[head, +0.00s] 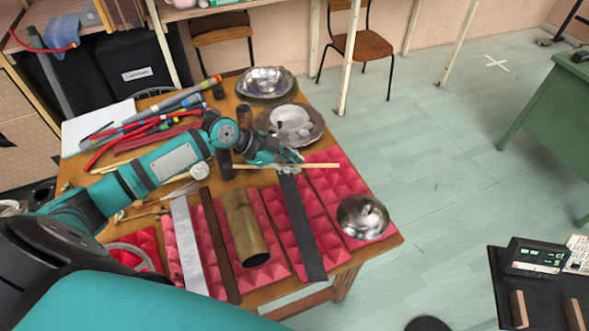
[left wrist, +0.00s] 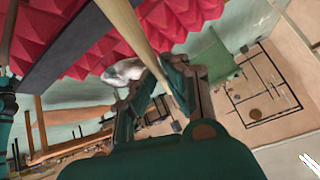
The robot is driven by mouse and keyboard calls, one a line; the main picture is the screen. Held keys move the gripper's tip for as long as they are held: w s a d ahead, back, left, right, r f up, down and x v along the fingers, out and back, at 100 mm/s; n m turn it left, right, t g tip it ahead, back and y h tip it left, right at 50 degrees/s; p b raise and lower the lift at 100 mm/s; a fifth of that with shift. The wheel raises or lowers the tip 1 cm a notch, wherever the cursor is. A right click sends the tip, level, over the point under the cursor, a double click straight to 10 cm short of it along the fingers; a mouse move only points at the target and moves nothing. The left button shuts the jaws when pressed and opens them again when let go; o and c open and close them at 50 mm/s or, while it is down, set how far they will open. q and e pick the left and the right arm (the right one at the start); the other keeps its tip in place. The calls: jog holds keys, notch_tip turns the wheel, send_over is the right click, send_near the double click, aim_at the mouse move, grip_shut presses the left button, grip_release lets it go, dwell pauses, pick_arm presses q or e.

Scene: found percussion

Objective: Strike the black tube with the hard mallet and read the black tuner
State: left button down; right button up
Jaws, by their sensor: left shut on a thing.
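In the left wrist view the stick (left wrist: 132,25) runs between the fingers (left wrist: 158,80). A long dark bar (head: 303,235), perhaps the black tube, lies on red foam just below the gripper, its far end partly hidden; I cannot tell if it is hollow. It also shows in the left wrist view (left wrist: 62,45). The black tuner (head: 537,255), with green lit digits too small to read, stands at right. My right gripper is not in view.
On red foam pads (head: 335,190) also lie a silver bar (head: 189,250), a brown bar (head: 219,250), a brass tube (head: 245,228) and a steel bowl (head: 362,217). Dishes (head: 290,125) and sticks (head: 165,108) crowd the table's back. Open floor lies to the right.

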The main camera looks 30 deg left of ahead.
pick_arm(q)
jog(key=w+a+m+g+b, duration=0.1)
jog(key=w+a+m+b, duration=0.1)
jog(key=a+b, duration=0.25)
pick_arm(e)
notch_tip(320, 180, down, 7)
pick_arm(q)
jog(key=s+d+p, duration=0.3)
jog(key=s+d, duration=0.1)
jog(key=d, duration=0.1)
jog(key=shift+f+h+p, duration=0.15)
jog(key=shift+h+p, duration=0.25)
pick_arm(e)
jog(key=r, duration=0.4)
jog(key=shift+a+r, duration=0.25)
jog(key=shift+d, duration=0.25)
